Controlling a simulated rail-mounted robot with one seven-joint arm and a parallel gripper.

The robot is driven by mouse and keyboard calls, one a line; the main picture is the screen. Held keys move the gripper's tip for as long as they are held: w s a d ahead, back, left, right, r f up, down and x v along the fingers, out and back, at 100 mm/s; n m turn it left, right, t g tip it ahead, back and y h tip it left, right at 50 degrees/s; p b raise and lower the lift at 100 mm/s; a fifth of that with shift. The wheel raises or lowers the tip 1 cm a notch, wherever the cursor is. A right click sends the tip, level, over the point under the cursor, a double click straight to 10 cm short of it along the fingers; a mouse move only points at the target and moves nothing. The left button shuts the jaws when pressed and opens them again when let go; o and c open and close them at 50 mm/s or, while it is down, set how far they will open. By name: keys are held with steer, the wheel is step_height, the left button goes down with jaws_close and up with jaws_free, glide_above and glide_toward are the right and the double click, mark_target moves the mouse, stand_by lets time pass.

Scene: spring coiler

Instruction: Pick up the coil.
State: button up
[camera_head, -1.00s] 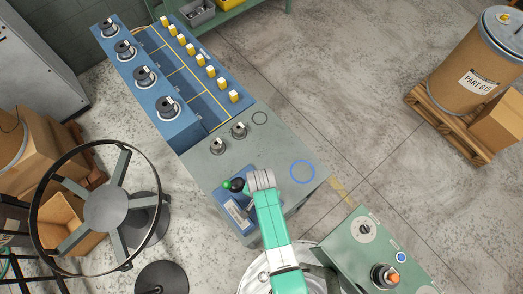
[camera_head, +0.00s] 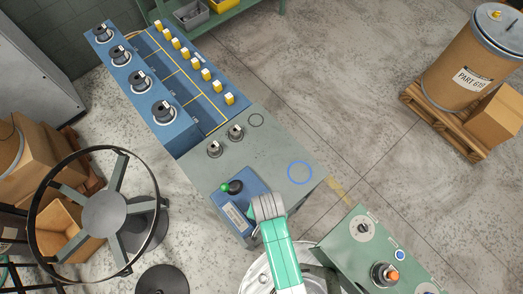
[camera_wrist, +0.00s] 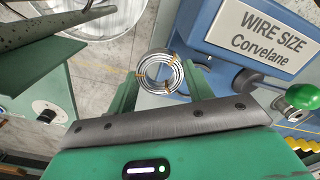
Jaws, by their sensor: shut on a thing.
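The coil (camera_wrist: 160,72) is a small ring of shiny silver wire with a few brass-coloured ties. In the wrist view it sits between the two green fingers of my gripper (camera_wrist: 159,88), which is shut on it. In the head view the grey end of my arm is over the front of the green-grey bench top (camera_head: 265,150), beside the blue wire-size box (camera_head: 236,207). The coil and the fingertips are hidden there by my arm.
The blue box has a green-tipped lever (camera_head: 231,187), close to my gripper on the right in the wrist view. Two knobs (camera_head: 225,140) and a blue ring mark (camera_head: 300,172) are on the bench. A green control panel (camera_head: 372,248) stands lower right.

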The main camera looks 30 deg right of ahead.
steer(key=s+a, duration=0.2)
steer(key=s, duration=0.6)
steer(key=shift+s+r, duration=0.2)
steer(key=shift+r, duration=0.25)
